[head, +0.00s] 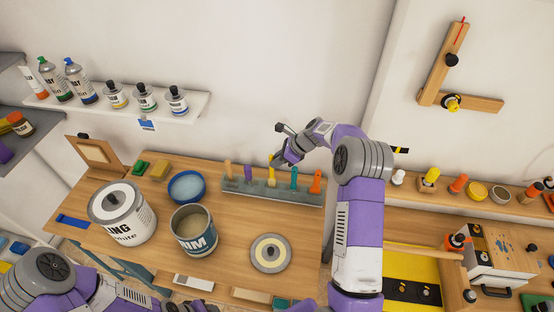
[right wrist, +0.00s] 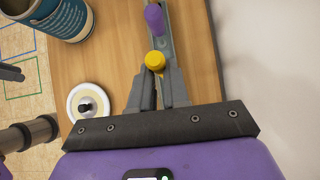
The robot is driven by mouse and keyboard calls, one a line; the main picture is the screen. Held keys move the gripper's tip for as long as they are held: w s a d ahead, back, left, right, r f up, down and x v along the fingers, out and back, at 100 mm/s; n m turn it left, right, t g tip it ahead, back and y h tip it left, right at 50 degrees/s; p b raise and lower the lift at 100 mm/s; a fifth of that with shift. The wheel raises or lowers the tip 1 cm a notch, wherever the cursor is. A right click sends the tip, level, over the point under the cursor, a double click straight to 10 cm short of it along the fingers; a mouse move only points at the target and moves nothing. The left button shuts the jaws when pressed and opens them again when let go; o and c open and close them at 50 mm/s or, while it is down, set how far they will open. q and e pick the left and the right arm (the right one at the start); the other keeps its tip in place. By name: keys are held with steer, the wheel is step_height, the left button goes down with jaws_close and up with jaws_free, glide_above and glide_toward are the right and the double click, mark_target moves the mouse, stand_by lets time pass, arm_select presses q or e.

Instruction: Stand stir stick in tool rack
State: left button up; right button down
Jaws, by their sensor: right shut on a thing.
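The tool rack (head: 290,195) is a long grey block at the back of the wooden bench, against the wall. Several coloured handles stand in it, purple (head: 248,173), teal (head: 294,176) and orange (head: 316,182), along with a wooden one (head: 228,170). My right gripper (head: 272,158) is over the middle of the rack, shut on a yellow-topped stick. In the right wrist view the yellow top (right wrist: 155,60) sits between the fingertips, in line with the rack and beside the purple handle (right wrist: 154,18). The stick's lower end is hidden there. My left gripper is out of view.
An open paint can (head: 194,232), a closed white can (head: 122,215), a blue bowl (head: 187,187) and a round lid (head: 270,253) stand on the bench in front of the rack. Bare wood lies between the lid and the rack.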

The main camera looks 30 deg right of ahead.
steer(key=shift+f+b, duration=1)
steer(key=shift+f, duration=0.8)
steer(key=c, duration=1)
jaws_free()
steer(key=shift+c, duration=0.2)
steer(key=v, duration=0.7)
steer(key=shift+r, duration=0.3)
steer(key=shift+s+d, duration=0.1)
steer(key=shift+s, duration=0.05)
